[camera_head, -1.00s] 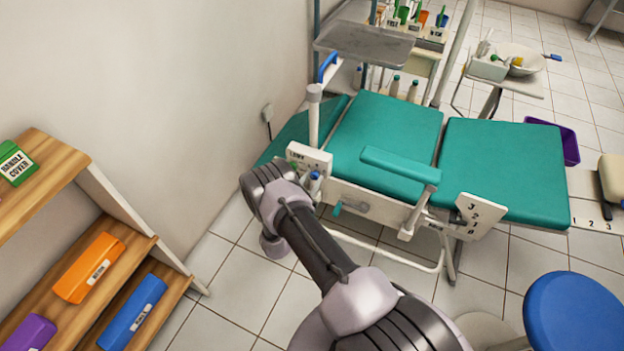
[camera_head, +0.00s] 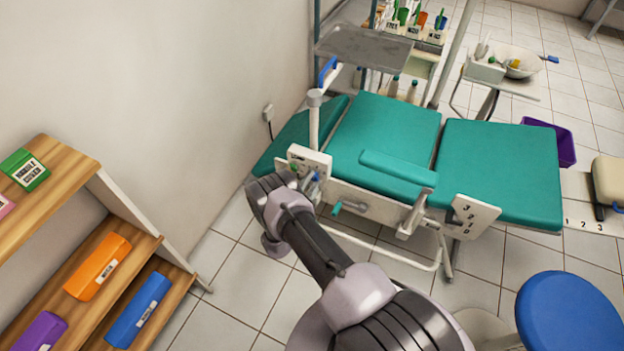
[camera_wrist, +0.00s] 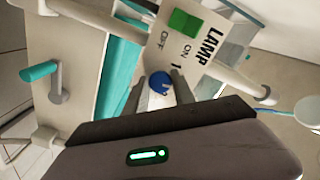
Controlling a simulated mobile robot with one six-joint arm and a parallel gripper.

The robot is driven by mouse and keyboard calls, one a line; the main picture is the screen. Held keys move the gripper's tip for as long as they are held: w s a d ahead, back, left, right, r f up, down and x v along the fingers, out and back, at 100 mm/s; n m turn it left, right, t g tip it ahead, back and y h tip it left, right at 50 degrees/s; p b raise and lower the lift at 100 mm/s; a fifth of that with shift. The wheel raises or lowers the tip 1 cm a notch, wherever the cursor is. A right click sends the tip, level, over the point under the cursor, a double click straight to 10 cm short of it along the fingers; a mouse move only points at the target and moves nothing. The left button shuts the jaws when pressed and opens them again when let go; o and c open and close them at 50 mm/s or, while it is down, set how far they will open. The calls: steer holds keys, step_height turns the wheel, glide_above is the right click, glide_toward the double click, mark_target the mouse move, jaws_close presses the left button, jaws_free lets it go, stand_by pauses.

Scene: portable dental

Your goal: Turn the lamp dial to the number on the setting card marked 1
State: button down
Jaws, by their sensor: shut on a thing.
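The white lamp panel (camera_wrist: 188,48) is in the wrist view, marked LAMP, ON and OFF, with a green switch (camera_wrist: 184,22). A blue dial (camera_wrist: 159,80) sits low on the panel, with a 1 printed close by. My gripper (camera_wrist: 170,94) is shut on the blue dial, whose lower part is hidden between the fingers. In the head view the panel (camera_head: 308,158) is at the head end of the green dental chair (camera_head: 385,135), and my gripper (camera_head: 310,186) reaches it from the front. I cannot make out a setting card marked 1.
A teal-handled crank (camera_wrist: 40,71) is on the chair side. A numbered white plate (camera_head: 474,216) hangs at the chair's front. A wooden shelf (camera_head: 62,190) with coloured boxes is at left, a blue stool (camera_head: 570,312) at lower right. A metal tray (camera_head: 362,46) is above the chair.

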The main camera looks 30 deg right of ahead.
steer(key=shift+m, duration=0.6)
steer(key=c, duration=1.1)
jaws_free()
steer(key=shift+o, duration=0.2)
steer(key=shift+s+a+p, duration=0.1)
steer(key=shift+a+p, duration=0.05)
steer(key=shift+p, duration=0.15)
steer(key=p+v, duration=0.5)
steer(key=v, duration=1.2)
steer(key=shift+s, duration=0.1)
